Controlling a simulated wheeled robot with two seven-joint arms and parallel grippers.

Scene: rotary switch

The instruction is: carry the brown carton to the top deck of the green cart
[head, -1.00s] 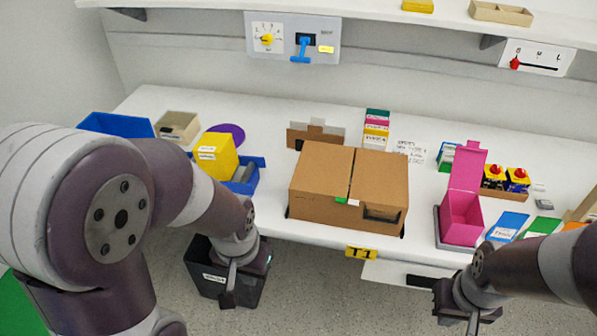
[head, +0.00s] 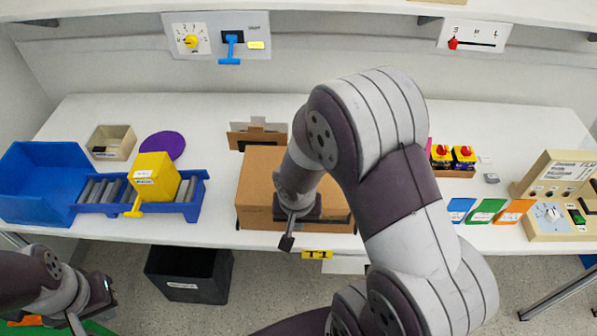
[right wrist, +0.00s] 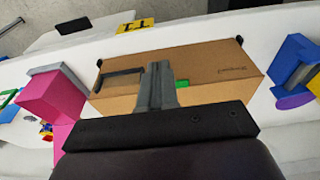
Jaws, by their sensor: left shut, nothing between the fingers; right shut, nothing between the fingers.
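The brown carton (head: 257,185) sits closed at the front edge of the white table in the head view. My right arm hides much of its right part. In the right wrist view the carton (right wrist: 205,65) lies just beyond my right gripper (right wrist: 157,88), with a dark handle slot and a green label on it. In the head view my right gripper (head: 287,242) is shut and empty at the carton's front; I cannot tell whether it touches. My left gripper (head: 76,322) is shut and empty at the lower left, away from the carton. A green surface (head: 98,328) shows beneath it, possibly the cart.
A blue bin (head: 35,185) and a yellow box (head: 155,177) on a blue roller tray stand left of the carton. A black bin (head: 190,275) stands on the floor before the table. The pink box (right wrist: 55,95) shows in the right wrist view.

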